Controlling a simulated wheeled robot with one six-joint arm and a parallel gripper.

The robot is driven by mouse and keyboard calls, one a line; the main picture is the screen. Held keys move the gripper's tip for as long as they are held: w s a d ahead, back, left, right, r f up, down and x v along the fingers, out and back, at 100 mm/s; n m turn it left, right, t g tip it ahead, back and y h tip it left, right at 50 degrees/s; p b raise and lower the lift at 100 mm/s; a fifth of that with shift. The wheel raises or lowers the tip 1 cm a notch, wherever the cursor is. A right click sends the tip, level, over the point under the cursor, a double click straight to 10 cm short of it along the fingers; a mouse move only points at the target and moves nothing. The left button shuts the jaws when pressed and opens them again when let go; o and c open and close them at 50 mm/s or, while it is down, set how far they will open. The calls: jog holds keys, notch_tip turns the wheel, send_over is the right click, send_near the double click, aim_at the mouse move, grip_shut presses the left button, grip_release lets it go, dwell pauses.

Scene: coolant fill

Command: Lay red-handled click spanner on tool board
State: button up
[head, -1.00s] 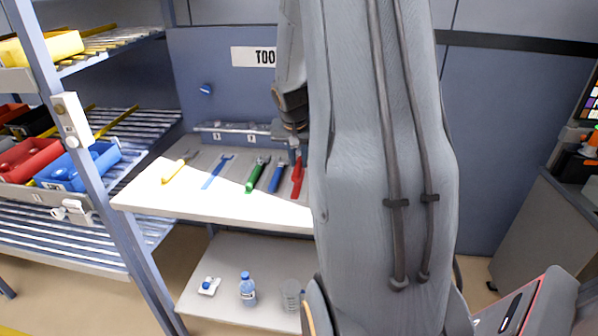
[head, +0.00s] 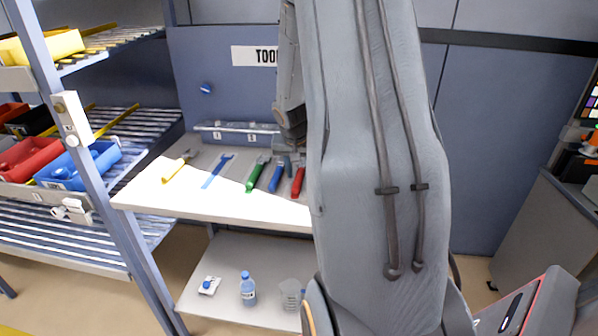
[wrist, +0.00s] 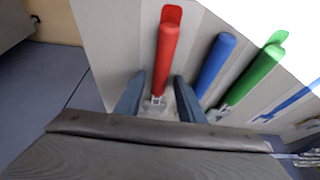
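The red-handled click spanner lies on the bench-top tool board, its red handle (wrist: 168,50) toward the front edge. In the head view the red handle (head: 298,182) is the rightmost of the row, partly covered by my arm and gripper. My gripper (wrist: 159,77) is open at its metal neck, one blue-grey finger on each side with gaps between. The spanner's head is hidden behind my gripper's body. The grey tool board (head: 235,158) shows under the row, below the sign.
A blue-handled tool (wrist: 215,66) lies close beside my right finger, then a green-handled tool (wrist: 254,75). A blue spanner (head: 217,171) and a yellow-handled tool (head: 177,167) lie farther left. A bottle (head: 247,289) and clear beaker (head: 290,295) stand on the lower shelf.

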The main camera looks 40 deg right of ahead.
jog(key=shift+r, duration=0.2)
jog(key=b+v, duration=0.1)
jog(key=v, duration=1.1)
jog(key=s+a+f+n, duration=0.1)
jog(key=a, duration=0.4)
jog(key=s+a+f+n+y, duration=0.1)
jog(key=a+f+n, duration=0.1)
jog(key=a, duration=0.3)
jog(key=s+a+f+n+y, duration=0.1)
jog(key=a+f+n, duration=0.1)
jog(key=a, duration=0.4)
jog(key=shift+s+a+f+g, duration=0.1)
jog(key=shift+s+f+g, duration=0.15)
jog(key=shift+s+g, duration=0.05)
jog(key=s+a+f+n, duration=0.2)
jog(key=s+a, duration=0.2)
jog(key=a, duration=0.2)
jog(key=s+a+f+n+g+y, duration=0.1)
jog(key=s+a+f+n, duration=0.1)
jog(key=s+a, duration=0.3)
jog(key=shift+s+a+f+n, duration=0.3)
jog(key=shift+a+n, duration=0.2)
jog(key=shift+a, duration=0.45)
